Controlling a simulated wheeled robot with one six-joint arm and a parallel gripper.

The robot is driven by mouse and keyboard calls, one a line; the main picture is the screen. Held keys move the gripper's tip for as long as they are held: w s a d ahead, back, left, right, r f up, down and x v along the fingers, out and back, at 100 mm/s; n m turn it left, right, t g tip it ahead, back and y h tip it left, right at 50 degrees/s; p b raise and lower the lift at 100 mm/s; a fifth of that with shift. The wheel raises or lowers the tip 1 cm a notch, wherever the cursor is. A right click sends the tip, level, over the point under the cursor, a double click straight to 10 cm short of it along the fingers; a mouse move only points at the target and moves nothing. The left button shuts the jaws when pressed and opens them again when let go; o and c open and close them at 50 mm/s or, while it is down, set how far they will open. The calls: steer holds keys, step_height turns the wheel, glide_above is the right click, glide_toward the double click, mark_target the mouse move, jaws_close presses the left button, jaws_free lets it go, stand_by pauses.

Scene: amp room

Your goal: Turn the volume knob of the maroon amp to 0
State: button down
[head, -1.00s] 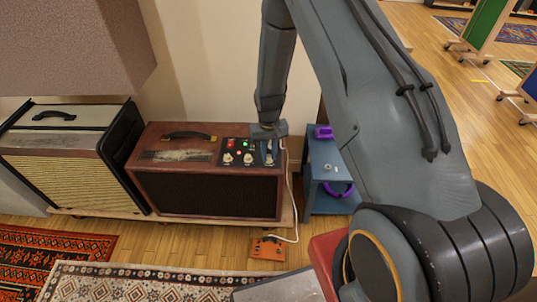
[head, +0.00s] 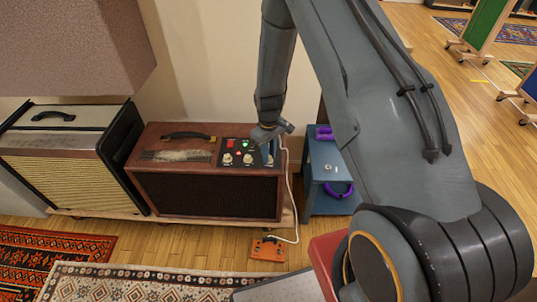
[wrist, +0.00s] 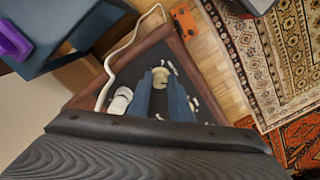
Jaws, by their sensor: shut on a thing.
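The maroon amp (head: 205,195) stands on a low wooden board in the head view, with a black control panel on its top right. Two cream knobs (head: 227,158) show on the panel left of my gripper (head: 268,158), which points down at the panel's right end. In the wrist view my two blue fingers (wrist: 160,80) are shut on a cream knob (wrist: 160,74), one on each side.
A cream-topped amp (head: 60,150) stands close on the left. A blue stand (head: 322,170) with purple items is right of the maroon amp. A white cable runs down to an orange pedal (head: 268,249) on the floor. Patterned rugs lie in front.

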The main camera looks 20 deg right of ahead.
steer(key=shift+w+r, duration=0.1)
steer(key=shift+w, duration=0.05)
steer(key=c, duration=1.6)
jaws_free()
step_height(320, 180, up, 7)
steer(key=shift+f, duration=0.2)
steer(key=shift+r+b, duration=0.3)
steer(key=shift+r, duration=0.25)
